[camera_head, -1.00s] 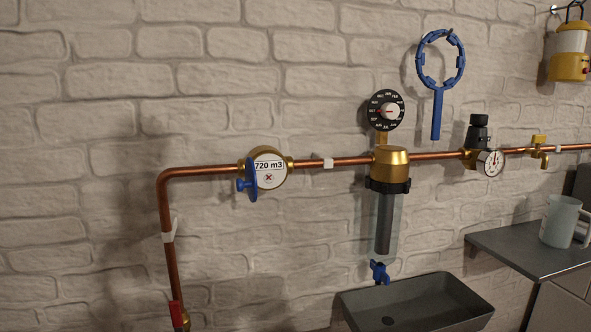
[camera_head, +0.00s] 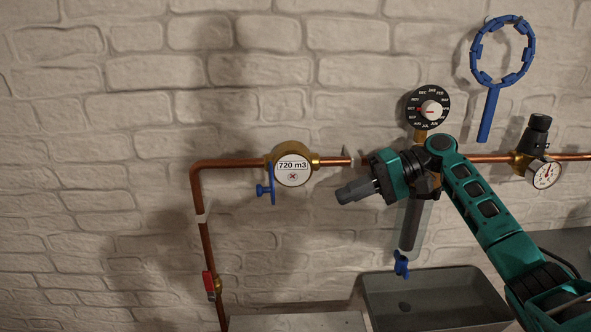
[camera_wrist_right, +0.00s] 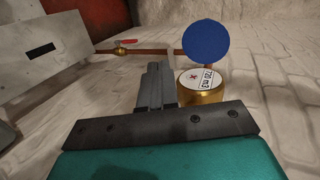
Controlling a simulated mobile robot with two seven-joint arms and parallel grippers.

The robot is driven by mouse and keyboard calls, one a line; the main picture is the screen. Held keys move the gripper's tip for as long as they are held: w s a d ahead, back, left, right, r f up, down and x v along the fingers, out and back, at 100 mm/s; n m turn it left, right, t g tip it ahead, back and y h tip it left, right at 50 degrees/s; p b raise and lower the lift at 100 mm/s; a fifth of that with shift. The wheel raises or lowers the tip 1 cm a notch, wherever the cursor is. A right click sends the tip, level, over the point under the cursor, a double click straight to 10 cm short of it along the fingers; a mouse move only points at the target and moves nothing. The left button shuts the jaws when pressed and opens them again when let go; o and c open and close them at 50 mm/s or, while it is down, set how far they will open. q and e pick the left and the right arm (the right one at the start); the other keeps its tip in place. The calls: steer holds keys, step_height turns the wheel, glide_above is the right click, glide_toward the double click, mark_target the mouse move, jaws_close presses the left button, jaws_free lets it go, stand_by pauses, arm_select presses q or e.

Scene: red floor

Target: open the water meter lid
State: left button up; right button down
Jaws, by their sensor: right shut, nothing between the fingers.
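The water meter (camera_head: 293,165) is a brass ring on the copper pipe, with a white face reading 720 m3. Its blue lid (camera_head: 272,185) stands out from the left side of the face, seen nearly edge-on, and the face is uncovered. In the right wrist view the lid (camera_wrist_right: 206,43) is a round blue disc standing up beside the meter (camera_wrist_right: 203,90). My right gripper (camera_head: 342,196) is shut and empty, to the right of the meter and apart from it. Its closed fingers (camera_wrist_right: 155,72) also show in the wrist view. My left gripper is out of view.
The copper pipe (camera_head: 230,162) runs along the brick wall. A clear filter (camera_head: 412,228) hangs behind my right arm, under a black dial (camera_head: 428,108). A blue ring wrench (camera_head: 488,112) hangs above. A grey basin (camera_head: 440,290) is below. The wall left of the meter is free.

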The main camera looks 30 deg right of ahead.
mark_target(292, 164)
step_height(292, 164, up, 6)
steer(key=d+y, duration=0.2)
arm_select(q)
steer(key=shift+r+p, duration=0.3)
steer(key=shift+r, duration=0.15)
arm_select(e)
steer(key=x, duration=1.3)
steer(key=shift+s+a+r+h, duration=0.25)
steer(key=shift+s+a+h, duration=0.05)
steer(key=shift+a, duration=0.2)
steer(key=shift+a, duration=0.1)
